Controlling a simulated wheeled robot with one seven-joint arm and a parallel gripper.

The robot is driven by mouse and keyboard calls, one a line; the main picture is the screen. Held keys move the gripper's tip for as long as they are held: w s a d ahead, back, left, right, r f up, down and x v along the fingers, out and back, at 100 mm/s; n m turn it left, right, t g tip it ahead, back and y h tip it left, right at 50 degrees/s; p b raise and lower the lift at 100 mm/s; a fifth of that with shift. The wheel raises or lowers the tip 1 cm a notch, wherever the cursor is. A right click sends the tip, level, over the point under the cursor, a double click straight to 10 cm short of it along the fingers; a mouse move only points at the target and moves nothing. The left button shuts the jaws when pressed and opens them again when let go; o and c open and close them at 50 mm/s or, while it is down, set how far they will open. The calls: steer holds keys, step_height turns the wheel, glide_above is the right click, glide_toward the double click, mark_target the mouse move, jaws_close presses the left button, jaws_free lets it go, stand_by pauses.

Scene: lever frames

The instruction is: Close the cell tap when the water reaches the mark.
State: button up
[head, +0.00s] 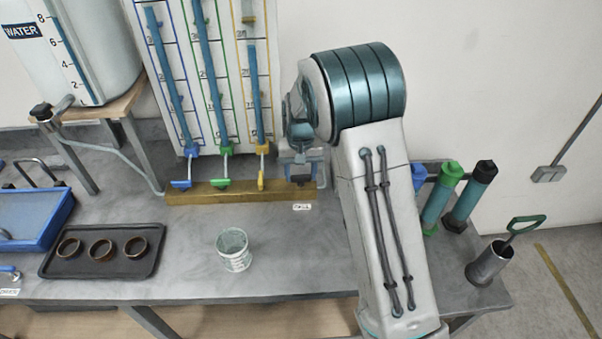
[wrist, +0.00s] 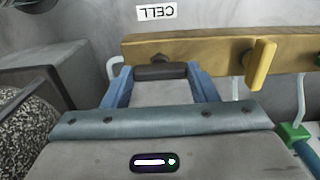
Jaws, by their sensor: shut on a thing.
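My gripper (head: 300,172) is at the right end of a brass-coloured bar (head: 215,196) below the tube panel. In the wrist view, my gripper (wrist: 160,80) is shut with a dark tap handle (wrist: 160,71) between its blue fingers. A small label (wrist: 156,12) reading CELL, upside down in the wrist view, lies in front of the bar; the label (head: 301,207) also shows in the head view. Three upright tubes hold blue-green water against numbered scales: blue (head: 167,70), green (head: 208,70) and yellow (head: 253,85). The cell and its mark are not clearly visible; my arm hides part of the area.
Blue (head: 181,183), green (head: 222,183) and yellow (head: 261,180) tap handles stand along the bar. A water tank (head: 100,40) is at the left.

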mark_target(301, 175)
stand_by(0.5)
steer(key=o, duration=1)
step_height(301, 175, up, 14)
steer(key=shift+f+b, duration=0.1)
steer(key=shift+b, duration=0.75)
steer(key=s+d+r+t, duration=0.1)
steer(key=s+d+r, duration=0.1)
steer(key=s+d, duration=0.35)
steer(key=s+d+r+t, duration=0.1)
steer(key=s+d+r, duration=0.1)
steer(key=s, duration=0.7)
steer(key=shift+t, duration=0.6)
steer(key=s+d+f, duration=0.1)
steer(key=s, duration=0.3)
steer(key=s+d+f, duration=0.1)
steer(key=s, duration=0.4)
steer(key=s+d+f, duration=0.1)
steer(key=s, duration=0.4)
steer(key=shift+d+f, duration=0.35)
steer(key=shift+f, duration=0.05)
